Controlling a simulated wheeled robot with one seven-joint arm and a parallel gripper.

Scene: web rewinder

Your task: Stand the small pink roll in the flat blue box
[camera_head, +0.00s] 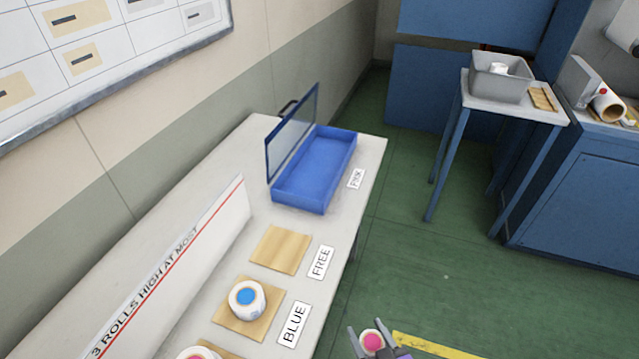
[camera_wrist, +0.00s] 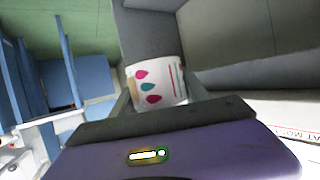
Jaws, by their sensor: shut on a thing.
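The small pink roll (camera_head: 372,341) is between the fingers of my gripper (camera_head: 372,340) at the bottom of the head view, out over the green floor and right of the table. Its pink end faces up. In the wrist view the roll (camera_wrist: 157,84) shows a white side with pink and teal drop marks, and my gripper (camera_wrist: 158,95) is shut on it. The flat blue box (camera_head: 313,194) lies on the table's far end with its clear lid standing open on the left. The part of its inside that I see is empty.
On the table (camera_head: 225,230), a bare wooden square (camera_head: 281,250) marked FREE lies nearer than the box. A blue-cored roll (camera_head: 247,299) stands on the BLUE square. A white sign (camera_head: 170,280) stands along the left. A grey bin (camera_head: 501,77) is on a far stand.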

